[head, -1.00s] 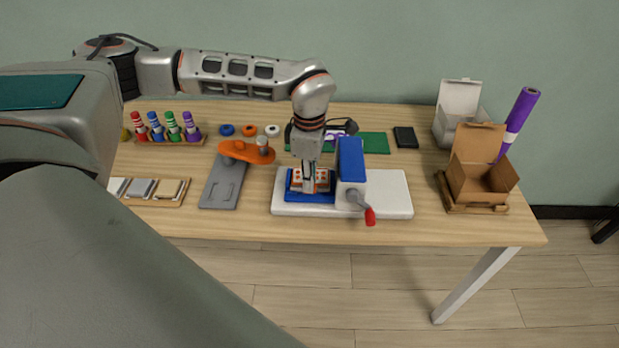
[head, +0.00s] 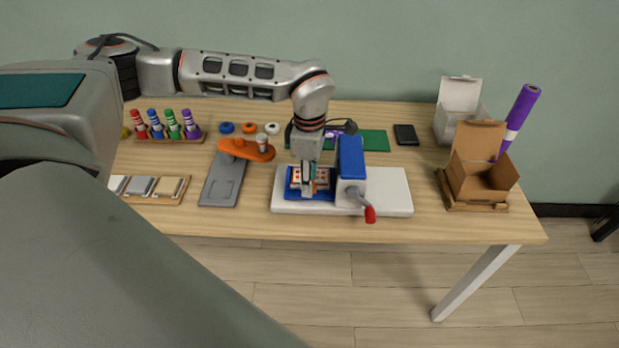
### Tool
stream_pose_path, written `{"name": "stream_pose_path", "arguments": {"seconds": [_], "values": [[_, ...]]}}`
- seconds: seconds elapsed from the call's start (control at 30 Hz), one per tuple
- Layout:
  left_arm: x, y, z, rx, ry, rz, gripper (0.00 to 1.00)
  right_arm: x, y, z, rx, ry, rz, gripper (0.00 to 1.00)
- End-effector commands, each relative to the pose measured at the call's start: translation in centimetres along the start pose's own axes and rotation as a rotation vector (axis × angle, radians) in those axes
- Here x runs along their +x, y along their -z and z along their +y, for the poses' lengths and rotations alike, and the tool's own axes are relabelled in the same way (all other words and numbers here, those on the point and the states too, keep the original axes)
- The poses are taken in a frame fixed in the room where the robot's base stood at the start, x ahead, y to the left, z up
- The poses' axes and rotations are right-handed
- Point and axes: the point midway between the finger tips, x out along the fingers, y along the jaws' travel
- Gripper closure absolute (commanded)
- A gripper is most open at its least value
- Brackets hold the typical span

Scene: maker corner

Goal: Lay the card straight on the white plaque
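A small white card-like piece with red-orange marks (head: 296,175) lies in the blue part of a fixture with a red-handled crank (head: 351,160). The fixture stands on a white slab (head: 389,192), the only white plaque-like thing I can make out. My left gripper (head: 308,190) points straight down over the marked piece and covers its middle. Its fingers look close together. I cannot tell whether they grip the piece or only stand in front of it. My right gripper is not in view.
An orange part (head: 247,149) on a grey board (head: 222,180) stands left of the slab. Coloured bottles (head: 172,124) are at the back left. An open cardboard box (head: 481,178) and a purple roll (head: 520,115) are at the right. A green mat (head: 374,140) lies behind.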

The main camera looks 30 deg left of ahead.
Motion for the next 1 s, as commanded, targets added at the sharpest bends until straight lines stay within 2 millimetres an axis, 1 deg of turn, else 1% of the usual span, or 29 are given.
{"name": "stream_pose_path", "arguments": {"seconds": [0.07,0.17,0.27,0.5,0.7,0.83,1.0], "values": [[-0.2,0.0,0.0,0.0,0.0,0.0,0.66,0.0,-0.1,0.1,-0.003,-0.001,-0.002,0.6],[-0.9,0.0,0.1,0.0,-0.001,-0.001,0.66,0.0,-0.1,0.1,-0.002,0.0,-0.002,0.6],[-2.5,0.0,0.1,-0.001,-0.003,-0.002,0.66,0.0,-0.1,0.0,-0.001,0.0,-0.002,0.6],[-7.4,0.0,0.1,-0.001,-0.004,-0.002,0.66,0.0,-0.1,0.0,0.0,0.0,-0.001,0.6],[-10.6,0.0,0.1,-0.001,-0.003,-0.001,0.66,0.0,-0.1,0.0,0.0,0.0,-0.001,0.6],[-11.7,0.0,0.0,0.0,-0.001,-0.001,0.66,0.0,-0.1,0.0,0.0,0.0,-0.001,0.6],[-12.1,0.0,0.0,0.0,0.0,0.0,0.66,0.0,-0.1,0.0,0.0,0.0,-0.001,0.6]]}}
